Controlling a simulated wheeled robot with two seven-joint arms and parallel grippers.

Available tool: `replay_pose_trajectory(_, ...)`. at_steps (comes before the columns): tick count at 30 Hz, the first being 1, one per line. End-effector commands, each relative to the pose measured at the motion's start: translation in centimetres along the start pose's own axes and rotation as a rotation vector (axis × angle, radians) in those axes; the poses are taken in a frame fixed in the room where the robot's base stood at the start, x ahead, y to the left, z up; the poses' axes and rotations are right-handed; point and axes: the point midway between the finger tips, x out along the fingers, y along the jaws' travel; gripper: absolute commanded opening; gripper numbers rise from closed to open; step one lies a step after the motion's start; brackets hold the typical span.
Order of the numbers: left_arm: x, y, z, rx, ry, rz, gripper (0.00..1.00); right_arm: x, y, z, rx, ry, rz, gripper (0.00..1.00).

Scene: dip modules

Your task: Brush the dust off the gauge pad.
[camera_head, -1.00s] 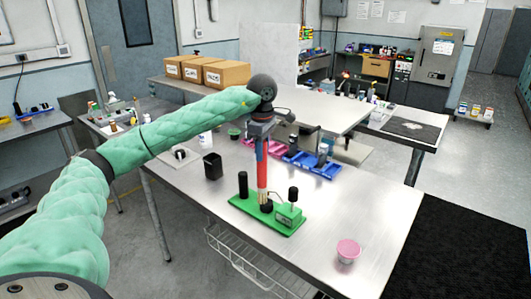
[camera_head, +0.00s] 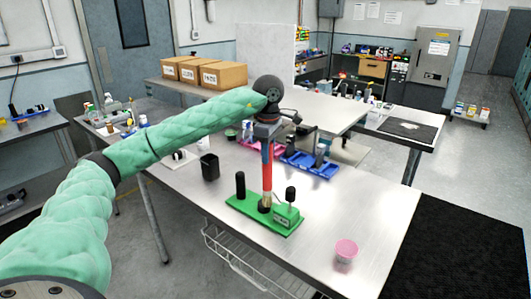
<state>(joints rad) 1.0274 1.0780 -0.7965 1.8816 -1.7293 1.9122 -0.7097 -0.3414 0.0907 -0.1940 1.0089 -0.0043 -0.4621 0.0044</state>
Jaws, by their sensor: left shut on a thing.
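My left gripper (camera_head: 267,132) is shut on an upright brush with a red handle (camera_head: 267,170); a blue part shows beside the handle's upper end. The brush stands over the middle of a green fixture (camera_head: 246,207) on the steel table. Its lower end meets or nearly meets a small dark round spot (camera_head: 264,208) on the fixture; I cannot tell whether they touch. The gauge pad and any dust are too small or too hidden to make out. A black post (camera_head: 240,185) stands left of the brush, and a black-topped knob (camera_head: 290,194) stands right. My right gripper is out of view.
A pink cup (camera_head: 346,250) stands at the front right of the table (camera_head: 330,215). The table between fixture and pink cup is clear.

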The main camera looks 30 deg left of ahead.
Motion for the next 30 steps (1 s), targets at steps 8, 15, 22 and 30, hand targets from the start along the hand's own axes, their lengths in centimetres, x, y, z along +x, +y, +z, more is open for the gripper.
replay_pose_trajectory(8, 0.0, 0.4, -0.6, -0.001, 0.0, 0.001, 0.0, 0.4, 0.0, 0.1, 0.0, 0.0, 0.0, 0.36)
replay_pose_trajectory(15, 0.1, 0.9, -1.9, -0.002, 0.0, 0.001, 0.0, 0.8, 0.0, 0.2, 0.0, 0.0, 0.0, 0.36)
replay_pose_trajectory(22, 0.1, 1.1, -2.8, -0.001, 0.001, 0.001, 0.0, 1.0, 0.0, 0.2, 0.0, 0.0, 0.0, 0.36)
replay_pose_trajectory(30, -0.1, 0.9, -2.8, 0.001, 0.0, 0.001, 0.0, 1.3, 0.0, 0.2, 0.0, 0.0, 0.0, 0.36)
